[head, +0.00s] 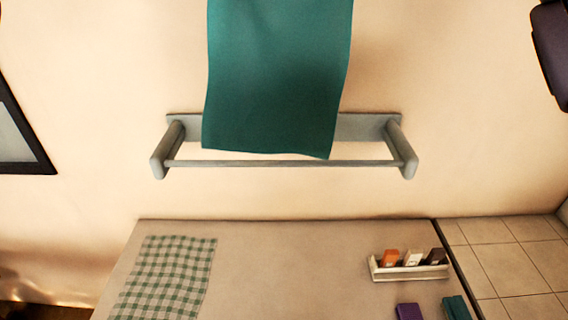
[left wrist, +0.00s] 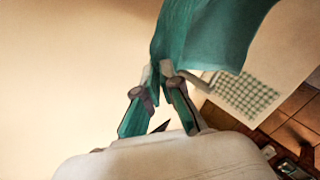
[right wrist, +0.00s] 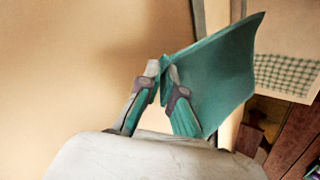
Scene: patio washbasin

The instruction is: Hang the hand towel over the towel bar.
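The teal hand towel (head: 275,80) hangs down from the top of the head view. Its lower edge shows just above the grey towel bar (head: 370,163) and covers part of the bar's back plate; how far the cloth is from the wall I cannot tell. My left gripper (left wrist: 160,70) is shut on one end of the towel (left wrist: 215,35) in the left wrist view. My right gripper (right wrist: 162,68) is shut on the towel (right wrist: 220,80) in the right wrist view.
Below the bar is a counter (head: 290,270) with a green checked cloth (head: 165,278) at left and a small white tray (head: 410,272) holding several coloured items at right. A purple block (head: 409,311) and a teal block (head: 456,307) lie nearby. A dark frame (head: 25,130) is on the left wall.

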